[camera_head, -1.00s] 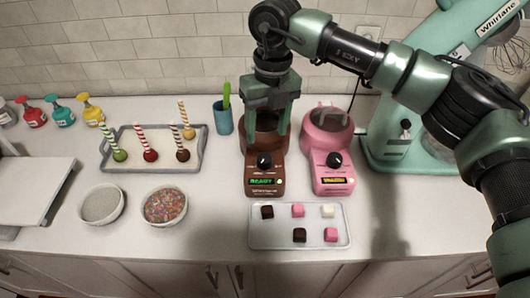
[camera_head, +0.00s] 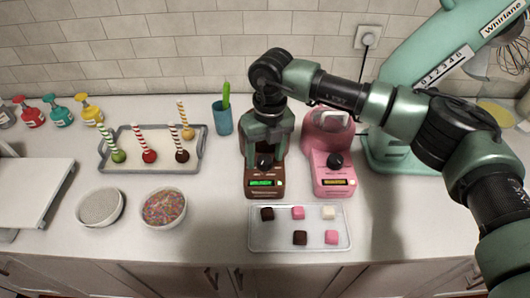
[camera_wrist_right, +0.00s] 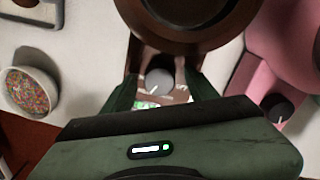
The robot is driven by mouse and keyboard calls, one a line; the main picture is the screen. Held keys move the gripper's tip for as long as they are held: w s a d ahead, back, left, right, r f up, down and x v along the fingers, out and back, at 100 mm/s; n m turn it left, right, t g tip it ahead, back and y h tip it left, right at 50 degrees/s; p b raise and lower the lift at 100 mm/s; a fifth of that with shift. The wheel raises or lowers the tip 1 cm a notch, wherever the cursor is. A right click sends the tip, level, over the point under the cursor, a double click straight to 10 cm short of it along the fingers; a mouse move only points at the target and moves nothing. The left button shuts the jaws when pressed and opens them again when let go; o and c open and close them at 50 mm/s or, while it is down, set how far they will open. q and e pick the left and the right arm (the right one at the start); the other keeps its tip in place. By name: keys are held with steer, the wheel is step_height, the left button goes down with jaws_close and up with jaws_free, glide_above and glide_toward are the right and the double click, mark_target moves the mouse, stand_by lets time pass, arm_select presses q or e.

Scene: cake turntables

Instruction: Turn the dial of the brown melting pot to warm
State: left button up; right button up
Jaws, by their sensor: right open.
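The brown melting pot (camera_head: 253,190) stands behind the tray of chocolates, with its green display lit; the lettering is too small to read surely. Its dark dial (camera_head: 265,161) sits above the display, and its light top shows in the right wrist view (camera_wrist_right: 159,82). My right gripper (camera_head: 265,157) points down over the pot's front. Its jaws are open, with one finger on each side of the dial; I cannot tell whether they touch it. The gripper hides much of the pot's bowl in the head view. My left gripper is not in view.
A pink melting pot (camera_head: 329,185) with its own dial stands close on the right. A blue cup (camera_head: 222,122) is behind left. A tray of chocolates (camera_head: 270,240) lies in front. A bowl of sprinkles (camera_head: 164,209) and a cake pop tray (camera_head: 195,164) are left.

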jaws_close()
steer(key=shift+f+n+b, duration=0.15)
steer(key=shift+n+b, duration=0.35)
steer(key=shift+b, duration=0.35)
steer(key=n+b, duration=0.2)
steer(key=b, duration=0.1)
steer(key=shift+n+b, duration=0.3)
steer(key=shift+n, duration=0.1)
steer(key=n+b, duration=0.2)
steer(key=shift+a+n, duration=0.1)
steer(key=shift+n, duration=0.2)
steer(key=shift+r+n+h+b, duration=0.15)
steer(key=shift+n+b, duration=0.3)
steer(key=shift+n, duration=0.4)
steer(key=shift+r+n+h+b, duration=0.15)
steer(key=shift+n+b, duration=0.3)
steer(key=shift+n, duration=0.4)
steer(key=shift+f, duration=0.1)
